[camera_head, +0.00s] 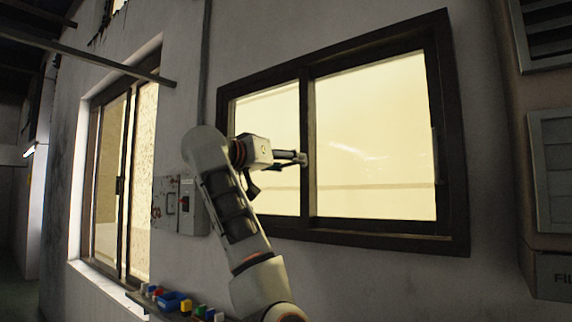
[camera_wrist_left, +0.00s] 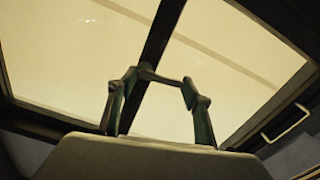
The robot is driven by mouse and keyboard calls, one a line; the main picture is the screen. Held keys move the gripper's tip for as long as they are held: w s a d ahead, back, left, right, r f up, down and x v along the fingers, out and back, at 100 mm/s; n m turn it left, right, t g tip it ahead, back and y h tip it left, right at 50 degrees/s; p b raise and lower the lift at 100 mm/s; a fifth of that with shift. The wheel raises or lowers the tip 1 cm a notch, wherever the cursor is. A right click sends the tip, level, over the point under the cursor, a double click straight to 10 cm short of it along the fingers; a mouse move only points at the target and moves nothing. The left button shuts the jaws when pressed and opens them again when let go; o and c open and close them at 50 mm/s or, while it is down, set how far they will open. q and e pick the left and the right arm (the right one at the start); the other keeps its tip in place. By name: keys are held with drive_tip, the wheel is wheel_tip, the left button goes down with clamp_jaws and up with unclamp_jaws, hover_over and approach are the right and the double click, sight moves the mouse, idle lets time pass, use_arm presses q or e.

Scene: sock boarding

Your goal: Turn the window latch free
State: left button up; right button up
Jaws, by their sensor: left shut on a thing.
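The window (camera_head: 375,150) has a dark frame and a dark middle upright (camera_head: 306,120) between two bright panes. My left gripper (camera_head: 302,158) reaches from the left to this upright, at about mid-height. In the left wrist view its two greenish fingers (camera_wrist_left: 162,82) stand apart against the bright panes, in front of the dark upright (camera_wrist_left: 160,40). It is shut on the window latch, which is small and mostly hidden by the fingers. How far the latch is turned cannot be told. My right gripper is out of view.
A pale pull handle (camera_wrist_left: 287,123) shows on the frame at right in the left wrist view. A grey switch box (camera_head: 187,203) is on the wall behind my left arm. Several coloured blocks and a blue bin (camera_head: 171,301) are on a low ledge. Another window (camera_head: 125,180) is at left.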

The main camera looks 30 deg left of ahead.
use_arm(q)
drive_tip(key=shift+a+m+b, duration=0.1)
drive_tip(key=shift+m+b, duration=0.2)
drive_tip(key=shift+b, duration=0.1)
drive_tip(key=shift+r+m+b, duration=0.3)
drive_tip(key=shift+m+b, duration=0.45)
drive_tip(key=shift+m, duration=0.25)
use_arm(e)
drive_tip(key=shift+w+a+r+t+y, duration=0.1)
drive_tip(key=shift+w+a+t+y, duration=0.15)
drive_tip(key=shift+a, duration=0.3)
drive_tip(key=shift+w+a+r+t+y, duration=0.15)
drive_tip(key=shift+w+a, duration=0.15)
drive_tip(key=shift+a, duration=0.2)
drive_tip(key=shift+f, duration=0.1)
use_arm(q)
drive_tip(key=o, duration=1.1)
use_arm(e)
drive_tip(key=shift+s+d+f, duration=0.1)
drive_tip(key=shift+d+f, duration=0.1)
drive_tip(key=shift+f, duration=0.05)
use_arm(q)
drive_tip(key=shift+s, duration=0.1)
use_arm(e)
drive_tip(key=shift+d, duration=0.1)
